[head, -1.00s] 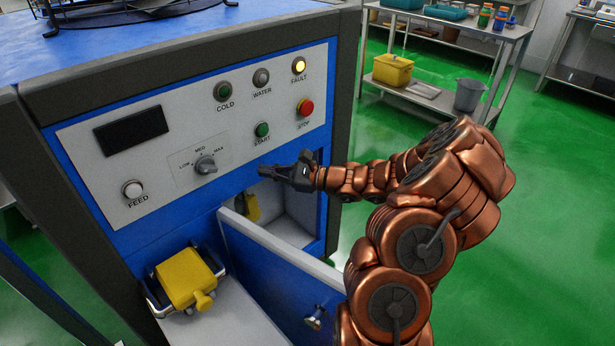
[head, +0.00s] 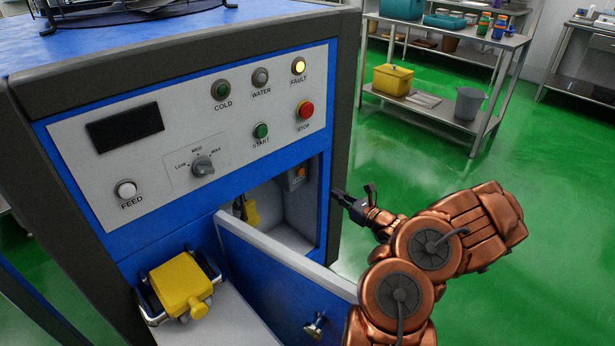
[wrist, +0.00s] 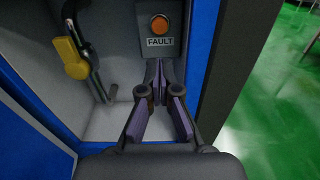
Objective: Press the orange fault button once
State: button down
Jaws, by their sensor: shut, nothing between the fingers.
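The orange fault button (wrist: 160,25) sits on a grey box (wrist: 148,48) labelled FAULT, on the inner wall of the open compartment. In the head view the button (head: 299,172) is small, near the compartment's upper right. My gripper (head: 338,196) is right of the compartment opening in the head view. In the wrist view my gripper (wrist: 159,72) is shut and empty, its fingertips pointing toward the box just below the label. The button is uncovered above the fingertips; I cannot tell the exact gap.
A yellow-handled lever (wrist: 72,60) is left of the box inside the compartment. The compartment door (head: 275,265) stands open in front. Above, the control panel (head: 100,165) has a lit yellow FAULT lamp (head: 298,66) and a red STOP button (head: 305,109). Green floor (head: 400,160) lies open to the right.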

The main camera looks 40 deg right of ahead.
aim_at(302, 171)
jog(key=w, duration=0.4)
jog(key=w+a, duration=0.1)
jog(key=w, duration=0.4)
jog(key=w+a, duration=0.1)
jog(key=w, duration=0.4)
jog(key=shift+f, duration=0.2)
jog(key=shift+d, duration=0.1)
